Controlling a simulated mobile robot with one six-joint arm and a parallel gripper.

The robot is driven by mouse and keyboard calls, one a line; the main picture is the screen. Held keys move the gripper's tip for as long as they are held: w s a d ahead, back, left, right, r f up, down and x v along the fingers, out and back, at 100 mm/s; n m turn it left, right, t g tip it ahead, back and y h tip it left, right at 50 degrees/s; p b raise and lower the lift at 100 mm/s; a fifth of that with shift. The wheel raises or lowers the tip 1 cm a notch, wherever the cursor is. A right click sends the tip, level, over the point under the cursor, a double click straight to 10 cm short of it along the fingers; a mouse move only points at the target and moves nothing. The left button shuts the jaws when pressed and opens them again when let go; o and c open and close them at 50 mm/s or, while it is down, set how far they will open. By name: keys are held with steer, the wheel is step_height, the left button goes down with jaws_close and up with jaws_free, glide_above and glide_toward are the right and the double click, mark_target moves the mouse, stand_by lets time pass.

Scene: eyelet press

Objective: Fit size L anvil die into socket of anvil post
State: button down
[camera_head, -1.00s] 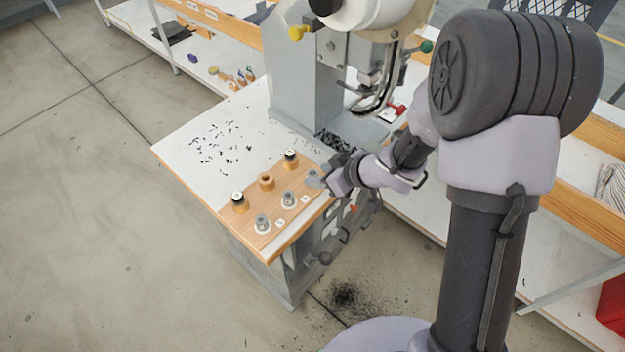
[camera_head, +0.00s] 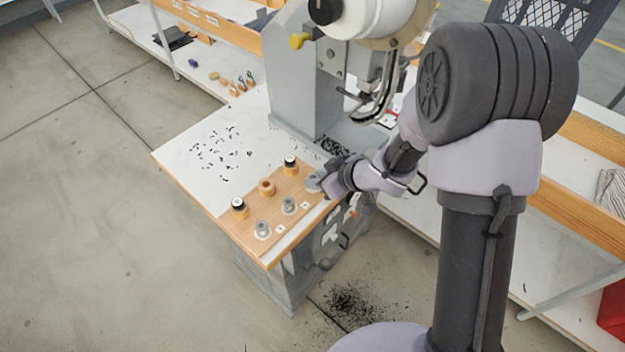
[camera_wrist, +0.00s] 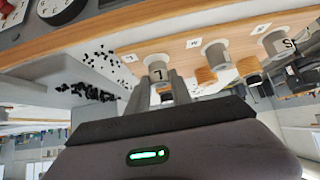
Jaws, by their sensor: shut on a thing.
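The size L anvil die (camera_wrist: 157,70) is a grey cylinder with a letter mark, upside down in the wrist view. My gripper (camera_wrist: 165,88) is shut on it, with one finger on each side. In the head view my gripper (camera_head: 322,184) is at the right end of the front row of the wooden die board (camera_head: 250,243). The die stands in line with the other two grey dies; I cannot tell whether it is clear of the board. The anvil post and its socket cannot be made out in the head view; my arm covers part of the press front.
Two more grey dies (camera_head: 262,229) stand left of my gripper. The grey press column (camera_head: 300,85) rises behind. Dark scraps litter the white tabletop (camera_head: 185,150).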

step_height(320, 180, up, 6)
steer(key=p, duration=0.5)
steer(key=shift+f, duration=0.35)
